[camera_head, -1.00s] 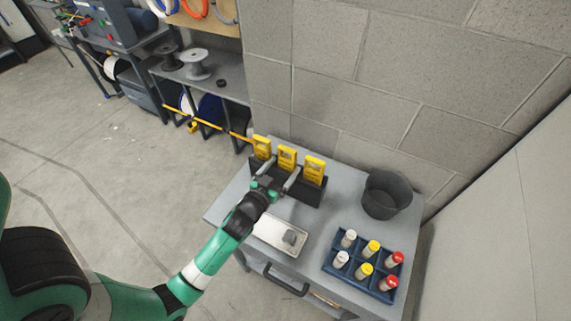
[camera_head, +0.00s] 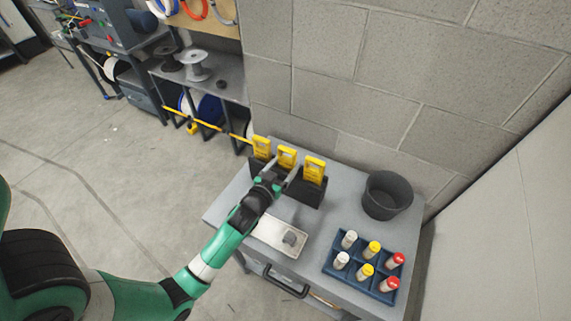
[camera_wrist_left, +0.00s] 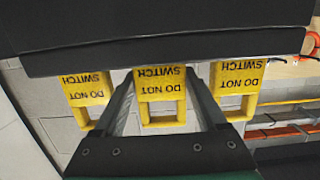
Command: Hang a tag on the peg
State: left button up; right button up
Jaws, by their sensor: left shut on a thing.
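Several yellow tags printed "DO NOT SWITCH" stand in a row in a black rack (camera_head: 311,190) at the back of the grey cart. My left gripper (camera_head: 281,167) is at the rack, shut on the middle tag (camera_head: 287,155). In the left wrist view, this middle tag (camera_wrist_left: 160,84) shows upside down between my fingers (camera_wrist_left: 163,98). The left tag (camera_head: 262,146) and right tag (camera_head: 315,168) stand on either side, apart from my fingers. My right gripper is not in view. I cannot make out a peg.
A white tray (camera_head: 264,239) with a small grey piece lies on the cart (camera_head: 226,209). A blue crate (camera_head: 340,268) of several capped bottles and a dark bin (camera_head: 388,195) stand to the right. A block wall is behind.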

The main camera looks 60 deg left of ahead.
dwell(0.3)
pick_arm(q)
jog(key=shift+r+p, duration=2.1)
jog(key=shift+r, duration=0.25)
jog(key=shift+s+d+r, duration=0.1)
jog(key=shift+s+d, duration=0.15)
jog(key=shift+s, duration=0.1)
jog(key=p+v, duration=0.1)
jog(key=v, duration=0.6)
jog(key=shift+r, duration=0.35)
